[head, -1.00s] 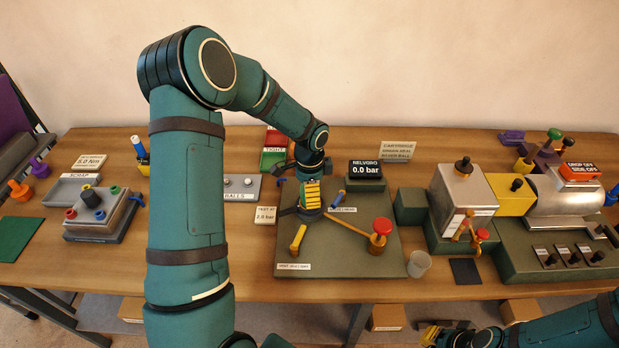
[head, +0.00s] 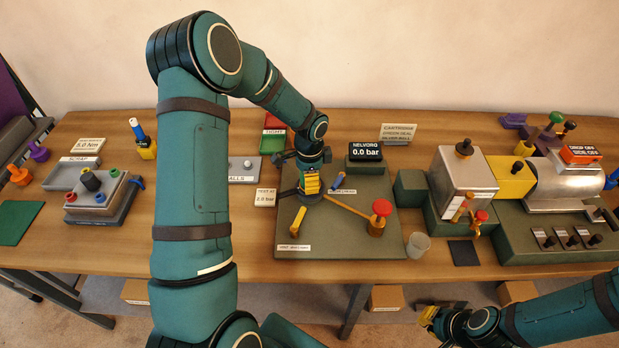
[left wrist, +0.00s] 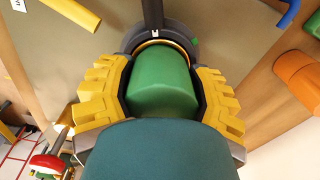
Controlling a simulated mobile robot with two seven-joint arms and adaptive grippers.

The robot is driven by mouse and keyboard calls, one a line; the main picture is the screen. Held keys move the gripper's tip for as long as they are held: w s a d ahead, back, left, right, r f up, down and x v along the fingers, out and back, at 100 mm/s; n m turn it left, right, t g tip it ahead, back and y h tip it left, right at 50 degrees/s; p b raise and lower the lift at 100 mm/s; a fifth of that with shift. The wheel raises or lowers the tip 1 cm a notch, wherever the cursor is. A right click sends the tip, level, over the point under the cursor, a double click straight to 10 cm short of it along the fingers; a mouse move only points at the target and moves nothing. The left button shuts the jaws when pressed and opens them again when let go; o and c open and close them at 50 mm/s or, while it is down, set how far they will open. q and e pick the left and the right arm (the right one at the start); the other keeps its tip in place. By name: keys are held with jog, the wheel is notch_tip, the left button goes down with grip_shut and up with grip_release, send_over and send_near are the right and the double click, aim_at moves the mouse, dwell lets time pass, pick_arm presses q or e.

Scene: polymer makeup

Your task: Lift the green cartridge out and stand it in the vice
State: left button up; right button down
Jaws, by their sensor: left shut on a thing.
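My left gripper (head: 312,184) is over the green-grey plate at the middle of the table. In the left wrist view, its yellow fingers (left wrist: 160,95) sit on both sides of a green rounded body, which I take as the green cartridge (left wrist: 160,82). The fingers are shut on it. Its far end meets a dark round holder with a brass-coloured ring (left wrist: 165,45); I cannot tell how deep it sits. In the head view the gripper hides the cartridge. My right gripper (head: 430,316) is low at the front, off the table, its opening unclear. I cannot make out which fixture is the vice.
On the plate (head: 330,240) are a red-knobbed lever (head: 381,208), a yellow handle (head: 298,221) and a blue handle (head: 337,183). A pressure display (head: 365,151) stands behind. A clear cup (head: 418,244) is at right, near a metal box (head: 463,180). A grey block fixture (head: 98,198) is at left.

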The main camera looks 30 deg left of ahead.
pick_arm(q)
jog(key=shift+r+p, duration=0.45)
jog(key=shift+r, duration=0.25)
dwell(0.5)
jog(key=shift+r+p, duration=1.75)
jog(key=shift+r, duration=0.9)
